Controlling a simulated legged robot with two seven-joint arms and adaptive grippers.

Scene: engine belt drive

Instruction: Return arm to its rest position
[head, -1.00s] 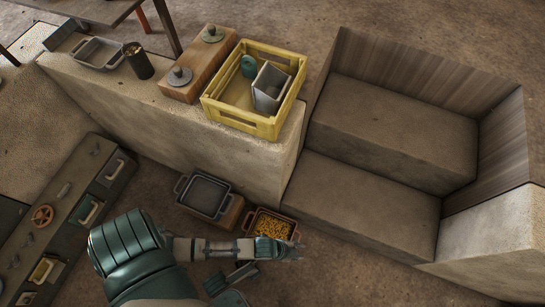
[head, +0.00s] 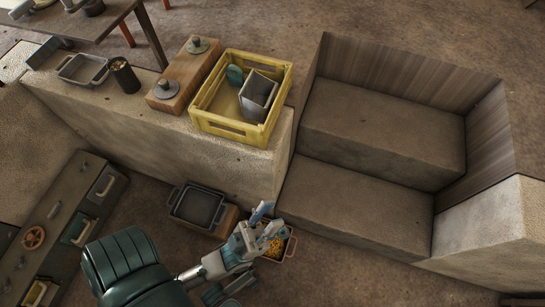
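My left arm (head: 128,262), dark green and grey, comes in from the lower left. My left gripper (head: 272,219) is at its end, above the small orange-rimmed bin (head: 290,246) of yellow pieces, and covers part of it. Its fingers look spread apart, and I see nothing held between them. My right gripper is not in view.
A yellow crate (head: 234,130) holding a grey container (head: 258,96) stands on the pale wall ledge (head: 150,128). A dark tray (head: 197,207) is just left of my gripper. Wide brown steps (head: 360,203) lie to the right. A drawer cabinet (head: 60,215) stands left.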

